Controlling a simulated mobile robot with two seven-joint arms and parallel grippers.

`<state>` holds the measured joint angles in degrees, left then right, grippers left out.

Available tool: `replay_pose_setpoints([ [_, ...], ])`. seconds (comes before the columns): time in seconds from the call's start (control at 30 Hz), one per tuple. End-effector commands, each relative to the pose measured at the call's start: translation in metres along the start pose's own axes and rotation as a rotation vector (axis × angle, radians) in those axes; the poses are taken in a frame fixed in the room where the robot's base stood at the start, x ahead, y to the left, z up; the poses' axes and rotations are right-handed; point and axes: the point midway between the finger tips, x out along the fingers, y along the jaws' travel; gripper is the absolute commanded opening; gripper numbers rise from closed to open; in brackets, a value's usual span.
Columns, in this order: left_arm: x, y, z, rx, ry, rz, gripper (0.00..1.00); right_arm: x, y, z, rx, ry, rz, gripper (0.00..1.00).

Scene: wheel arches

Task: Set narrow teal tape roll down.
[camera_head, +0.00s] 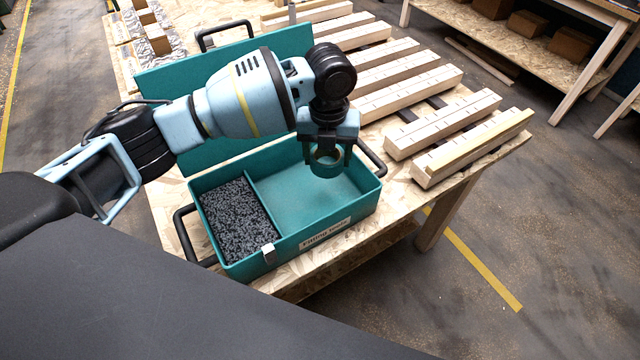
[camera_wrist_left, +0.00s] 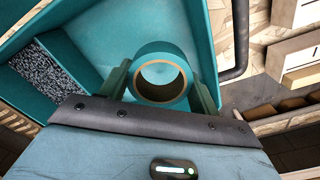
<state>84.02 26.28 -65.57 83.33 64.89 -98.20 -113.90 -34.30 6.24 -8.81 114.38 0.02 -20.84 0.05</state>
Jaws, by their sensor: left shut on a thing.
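The narrow teal tape roll (camera_head: 326,170) has a tan core and is held in my left gripper (camera_head: 328,159). In the left wrist view the roll (camera_wrist_left: 162,50) sits between the two fingers (camera_wrist_left: 160,88), with its open hole facing the camera. An open teal box (camera_head: 315,212) stands on the table below. The gripper and roll are over its right compartment, whose teal floor is bare. The roll looks to be above that floor; the exact gap is hard to tell. My right gripper is not in view.
The box's left compartment (camera_head: 238,210) has a dark speckled filling, beyond a thin divider. The raised lid (camera_head: 160,90) stands at the back. Black handles stick out at the sides. Wooden slats (camera_head: 440,125) lie to the right on the table (camera_head: 165,215).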

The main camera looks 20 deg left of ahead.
Motion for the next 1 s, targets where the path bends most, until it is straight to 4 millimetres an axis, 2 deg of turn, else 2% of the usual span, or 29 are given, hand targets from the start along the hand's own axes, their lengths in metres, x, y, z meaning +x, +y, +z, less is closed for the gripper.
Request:
replay_pose_setpoints([
  [0.13,0.025,0.000,-0.001,0.000,0.003,0.001,0.39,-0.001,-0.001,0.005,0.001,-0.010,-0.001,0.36],
  [0.2,0.033,0.000,-0.001,0.000,0.002,0.001,0.39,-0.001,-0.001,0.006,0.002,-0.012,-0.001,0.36],
  [0.4,0.038,0.000,0.000,0.000,0.001,0.000,0.39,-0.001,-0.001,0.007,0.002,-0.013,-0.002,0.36],
  [0.7,0.080,0.000,-0.001,0.000,0.001,0.000,0.39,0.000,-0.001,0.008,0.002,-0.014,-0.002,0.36],
  [1.0,0.084,0.000,0.000,0.001,-0.001,-0.001,0.39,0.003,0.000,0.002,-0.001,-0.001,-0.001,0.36],
])
